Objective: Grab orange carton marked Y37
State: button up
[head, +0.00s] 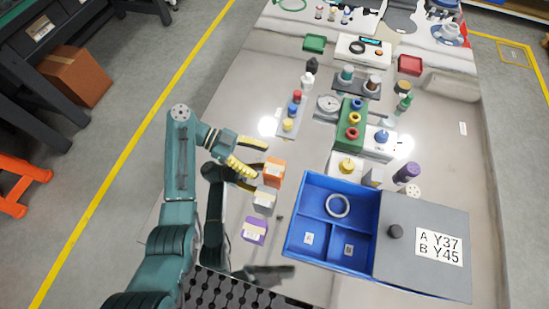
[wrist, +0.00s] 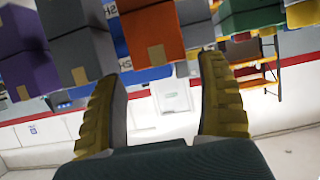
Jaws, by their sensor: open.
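The orange carton (head: 275,171) stands on the table with a pale label on it; I cannot read any marking. It also shows at the top of the wrist view (wrist: 152,35), ahead of the gap between my fingers. My gripper (head: 260,160) is open and empty, with yellow ribbed fingers spread just left of the orange carton. A grey carton (head: 264,199) stands just in front of the orange one, and a purple carton (head: 255,230) is nearer still. Both also show in the wrist view, left of the orange carton.
A blue divided tray (head: 292,237) holds a ring; its grey lid (head: 420,245), marked A Y37 and B Y45, sits to its right. A green block with coloured rings (head: 350,125) and a small rack with coloured caps (head: 291,117) stand farther back.

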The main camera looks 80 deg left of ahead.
aim_at(270, 166)
jog(key=shift+w+d+f+b, duration=0.25)
jog(key=shift+w+f+b, duration=0.05)
jog(key=shift+w+b, duration=0.05)
jog(key=b, duration=0.1)
jog(key=w+f+b, duration=0.1)
jog(key=b, duration=0.1)
jog(key=shift+w+d+f, duration=0.1)
jog(key=shift+d, duration=0.2)
jog(key=b+x, duration=0.1)
jog(key=b, duration=0.2)
jog(key=shift+w+d, duration=0.15)
jog(key=shift+w, duration=0.1)
jog(key=shift+w+d+b, duration=0.25)
jog(key=shift+w+b, duration=0.15)
jog(key=shift+w, duration=0.05)
jog(key=shift+w+d, duration=0.25)
jog(key=shift+w, duration=0.15)
jog(key=shift+s+a, duration=0.1)
jog(key=shift+c, duration=0.2)
